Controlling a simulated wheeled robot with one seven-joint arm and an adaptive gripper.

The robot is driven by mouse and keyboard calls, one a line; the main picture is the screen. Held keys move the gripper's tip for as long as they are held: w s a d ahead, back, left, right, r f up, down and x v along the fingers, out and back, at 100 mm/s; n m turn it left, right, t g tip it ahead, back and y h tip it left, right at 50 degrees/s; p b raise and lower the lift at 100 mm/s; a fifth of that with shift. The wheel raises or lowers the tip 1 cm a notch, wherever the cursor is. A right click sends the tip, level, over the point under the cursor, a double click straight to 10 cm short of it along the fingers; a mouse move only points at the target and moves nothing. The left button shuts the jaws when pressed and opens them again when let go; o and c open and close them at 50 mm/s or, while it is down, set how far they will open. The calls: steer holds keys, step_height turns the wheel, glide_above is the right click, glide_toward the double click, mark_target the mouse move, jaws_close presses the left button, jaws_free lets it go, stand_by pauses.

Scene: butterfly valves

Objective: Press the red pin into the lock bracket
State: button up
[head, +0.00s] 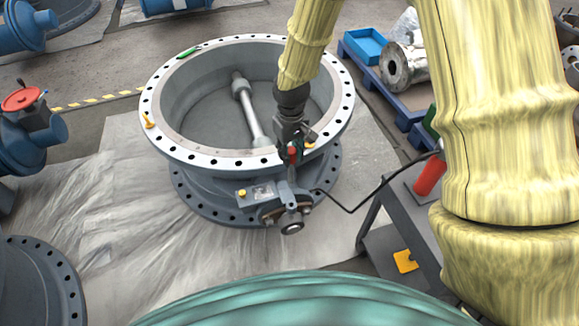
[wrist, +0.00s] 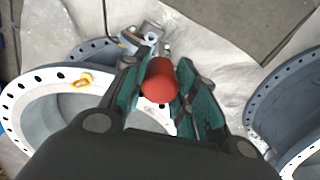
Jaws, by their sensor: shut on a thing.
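My gripper (head: 294,148) is shut on the red pin (wrist: 160,80), whose rounded red end shows between the green-padded fingers in the wrist view. In the head view a small red part of the pin (head: 292,153) shows at the fingertips, above the valve's front side. The grey bracket and shaft fittings (head: 289,194) stick out from the valve body just below it. They also show beyond the pin in the wrist view (wrist: 148,37). The pin's lower end is hidden, so I cannot tell whether it touches the bracket.
The large valve's white bolted rim (head: 205,158) surrounds the gripper area, with a yellow eyebolt (head: 148,121) at left. A black cable (head: 372,196) runs right to a grey stand holding a red cylinder (head: 430,174). Floor sheeting at left (head: 110,210) is clear.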

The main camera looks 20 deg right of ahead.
steer(key=w+f+n+b, duration=0.2)
steer(key=f+n+b, duration=0.2)
steer(key=f+n, duration=0.5)
steer(key=w+d+f+n+b, duration=0.1)
steer(key=w+f+n+b, duration=0.1)
steer(key=f+n, duration=0.8)
steer(key=shift+d+f+b, duration=0.25)
steer(key=shift+f+b, duration=0.2)
steer(key=shift+b, duration=0.45)
steer(key=shift+s+p, duration=0.1)
steer(key=shift+p, duration=0.4)
stand_by(0.6)
steer(key=shift+f, duration=0.75)
stand_by(1.3)
steer(key=shift+f+b, duration=0.65)
steer(key=shift+f, duration=1.2)
